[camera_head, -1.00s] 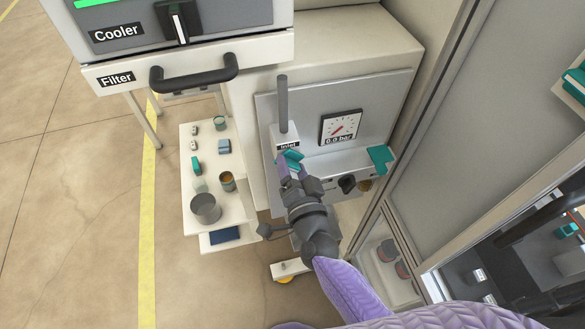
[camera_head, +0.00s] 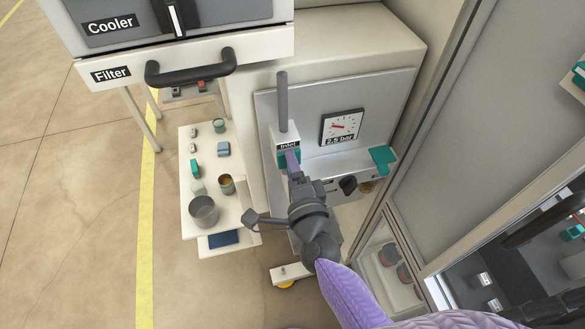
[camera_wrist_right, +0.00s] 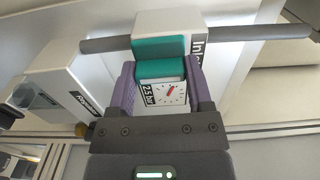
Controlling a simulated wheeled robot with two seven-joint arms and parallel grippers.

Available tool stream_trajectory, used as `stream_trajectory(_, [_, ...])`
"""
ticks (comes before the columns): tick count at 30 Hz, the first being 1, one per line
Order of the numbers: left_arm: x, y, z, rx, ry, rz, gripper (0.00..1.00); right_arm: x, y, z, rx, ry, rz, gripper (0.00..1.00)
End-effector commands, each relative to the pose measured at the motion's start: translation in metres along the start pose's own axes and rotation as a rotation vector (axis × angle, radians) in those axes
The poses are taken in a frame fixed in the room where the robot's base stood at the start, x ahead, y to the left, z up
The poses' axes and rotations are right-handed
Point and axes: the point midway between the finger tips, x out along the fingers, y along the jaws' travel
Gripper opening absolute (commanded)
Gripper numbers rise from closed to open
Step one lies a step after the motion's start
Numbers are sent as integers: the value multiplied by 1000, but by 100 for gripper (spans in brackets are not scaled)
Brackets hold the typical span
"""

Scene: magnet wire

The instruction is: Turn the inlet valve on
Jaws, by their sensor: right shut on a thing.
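The inlet valve is a white block labelled Inlet (camera_head: 281,135) with a grey pipe (camera_head: 283,95) rising from it, on the grey panel. Its teal handle (camera_wrist_right: 160,68) sits between the purple fingers of my right gripper (camera_wrist_right: 162,72) in the wrist view. My right gripper (camera_head: 292,160) is shut on this handle, just below the label in the head view, and hides part of it. The gauge (camera_head: 341,127) to the right of the valve reads 2.5 bar. It also shows in the wrist view (camera_wrist_right: 168,93). My left gripper is not in view.
A black knob (camera_head: 347,185) and a teal part (camera_head: 381,158) are right of my gripper. A side shelf (camera_head: 188,223) with cups and small items stands to the left. The Filter drawer's black handle (camera_head: 190,68) juts out above. A framed cabinet (camera_head: 480,200) is close on the right.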

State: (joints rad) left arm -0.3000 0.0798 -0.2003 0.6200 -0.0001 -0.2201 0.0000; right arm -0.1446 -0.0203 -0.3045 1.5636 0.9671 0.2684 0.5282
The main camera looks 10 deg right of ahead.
Motion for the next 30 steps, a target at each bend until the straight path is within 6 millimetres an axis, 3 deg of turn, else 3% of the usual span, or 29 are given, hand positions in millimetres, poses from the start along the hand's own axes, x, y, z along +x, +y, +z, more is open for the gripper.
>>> stream_trajectory(19, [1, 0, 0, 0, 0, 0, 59, 0, 1, 0, 46, 0, 2, 6])
stream_trajectory(20, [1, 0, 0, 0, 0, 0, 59, 0, 1, 0, 46, 0, 2, 69])
stream_trajectory(24, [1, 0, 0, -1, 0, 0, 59, 0, 0, 0, 45, 0, 2, 98])
stream_trajectory(30, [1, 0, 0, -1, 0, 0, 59, 0, 0, 0, 44, 0, 1, 100])
